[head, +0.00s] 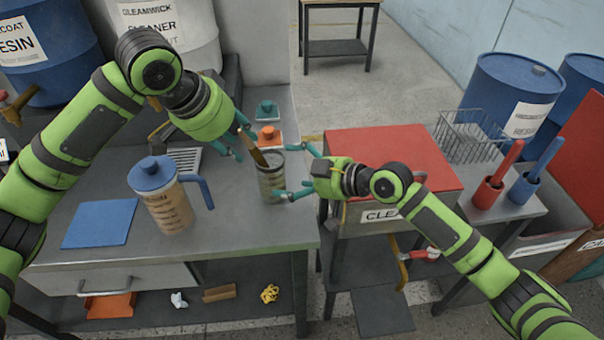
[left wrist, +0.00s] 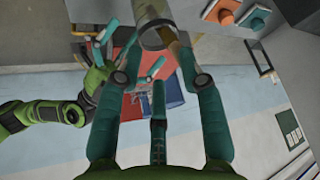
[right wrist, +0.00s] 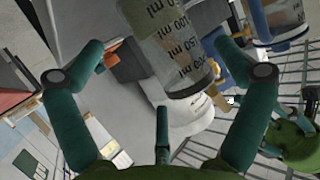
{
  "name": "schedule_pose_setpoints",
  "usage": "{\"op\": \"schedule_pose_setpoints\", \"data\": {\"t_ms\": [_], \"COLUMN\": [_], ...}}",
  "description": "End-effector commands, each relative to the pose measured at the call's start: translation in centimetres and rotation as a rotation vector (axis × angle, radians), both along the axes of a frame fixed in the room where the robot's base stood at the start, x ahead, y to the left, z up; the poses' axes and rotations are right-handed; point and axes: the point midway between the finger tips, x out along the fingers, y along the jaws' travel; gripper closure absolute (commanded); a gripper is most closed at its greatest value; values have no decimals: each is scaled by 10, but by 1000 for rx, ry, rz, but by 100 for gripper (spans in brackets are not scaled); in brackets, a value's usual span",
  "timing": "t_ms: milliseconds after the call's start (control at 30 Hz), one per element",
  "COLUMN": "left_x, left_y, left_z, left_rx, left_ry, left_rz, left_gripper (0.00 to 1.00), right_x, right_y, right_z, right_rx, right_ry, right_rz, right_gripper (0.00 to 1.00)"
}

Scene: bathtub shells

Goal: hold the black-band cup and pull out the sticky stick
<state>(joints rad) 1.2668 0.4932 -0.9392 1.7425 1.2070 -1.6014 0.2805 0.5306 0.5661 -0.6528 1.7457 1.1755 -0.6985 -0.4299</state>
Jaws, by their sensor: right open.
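The black-band cup (head: 271,182), clear with a dark rim, stands upright near the right edge of the grey bench. A brown stick (head: 258,157) leans out of its mouth to the upper left; its far end is near my left fingers. My left gripper (head: 243,145) is open above and left of the cup; in the left wrist view the cup (left wrist: 150,22) and stick (left wrist: 176,52) show beyond its fingertips. My right gripper (head: 296,172) is open at the cup's right side. In the right wrist view the marked cup (right wrist: 175,42) lies between its spread fingers, contact unclear.
A blue-lidded jug (head: 165,205) and a blue mat (head: 99,223) are left on the bench. Orange (head: 268,136) and teal (head: 266,110) handled pieces stand behind the cup. A red-topped box (head: 395,160) is to the right. The bench front is clear.

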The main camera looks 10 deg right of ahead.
Motion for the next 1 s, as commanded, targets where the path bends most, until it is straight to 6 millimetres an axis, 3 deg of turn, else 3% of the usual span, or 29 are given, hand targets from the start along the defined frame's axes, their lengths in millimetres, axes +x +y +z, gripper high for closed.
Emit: {"op": "schedule_pose_setpoints", "data": {"t_ms": [300,667,767,800,1000], "left_x": [0,0,0,0,0], "left_y": [0,0,0,0,0], "left_z": [0,0,0,0,0], "left_rx": [0,0,0,0,0], "left_ry": [0,0,0,0,0], "left_rz": [0,0,0,0,0], "left_gripper": [61,61,61,61,61], "right_x": [23,26,26,26,26], "right_y": [31,35,35,35,35], "right_z": [-15,-18,-18,-18,-18], "right_rx": [4,2,2,2,2], "right_ry": [0,0,0,0,1], "right_rz": [-1,-2,-2,-2,-2], "right_gripper": [0,0,36,52,53]}}
